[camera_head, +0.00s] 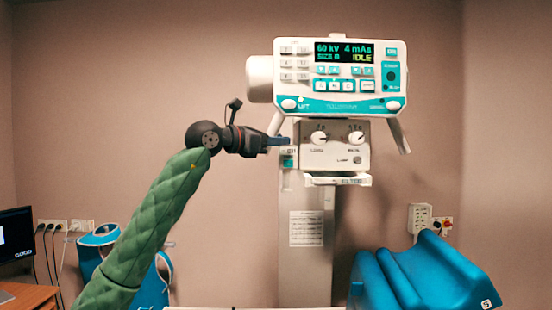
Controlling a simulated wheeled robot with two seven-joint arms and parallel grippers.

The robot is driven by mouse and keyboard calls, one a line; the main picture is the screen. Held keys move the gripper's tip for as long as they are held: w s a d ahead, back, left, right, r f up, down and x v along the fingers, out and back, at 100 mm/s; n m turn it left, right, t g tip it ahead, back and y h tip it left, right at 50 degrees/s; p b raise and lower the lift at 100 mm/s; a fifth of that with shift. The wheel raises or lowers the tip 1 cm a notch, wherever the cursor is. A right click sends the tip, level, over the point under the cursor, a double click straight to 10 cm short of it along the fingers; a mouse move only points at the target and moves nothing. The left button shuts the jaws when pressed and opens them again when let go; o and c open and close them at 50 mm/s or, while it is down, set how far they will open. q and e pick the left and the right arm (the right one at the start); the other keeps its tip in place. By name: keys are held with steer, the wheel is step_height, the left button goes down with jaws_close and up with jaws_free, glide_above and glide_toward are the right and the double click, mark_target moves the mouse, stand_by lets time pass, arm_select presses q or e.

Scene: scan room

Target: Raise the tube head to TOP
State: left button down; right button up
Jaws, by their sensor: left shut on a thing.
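The tube head (340,75) is at the upper middle, with a white and teal panel whose screen reads 60 kV, 4 mAs, SIZE 0 and IDLE. Below the panel is the collimator box (333,146) with two knobs. The tube head is in front of the upper part of the grey column (306,265). My left gripper (283,141) is shut on the left handle near its lower end; the fingertips partly hide the contact. My right gripper is not in view.
A blue cushion-like block (425,278) marked S is at the lower right. A blue and white object (150,285) stands behind my left arm. A monitor (14,235) and desk (28,298) are at the far left. The wall above the tube head is clear.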

arm_select(q)
steer(key=shift+r, duration=0.95)
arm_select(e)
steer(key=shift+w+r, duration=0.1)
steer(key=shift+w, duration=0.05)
arm_select(q)
steer(key=c, duration=1.1)
jaws_free()
steer(key=shift+c, duration=0.2)
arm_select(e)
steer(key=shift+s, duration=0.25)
arm_select(q)
steer(key=shift+f, duration=0.1)
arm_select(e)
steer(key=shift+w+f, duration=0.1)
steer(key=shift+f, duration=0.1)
arm_select(q)
steer(key=shift+s+a+b, duration=0.15)
steer(key=shift+a+b, duration=0.1)
steer(key=shift+b, duration=0.1)
steer(key=b+v, duration=0.3)
steer(key=v, duration=0.4)
steer(key=shift+b, duration=0.35)
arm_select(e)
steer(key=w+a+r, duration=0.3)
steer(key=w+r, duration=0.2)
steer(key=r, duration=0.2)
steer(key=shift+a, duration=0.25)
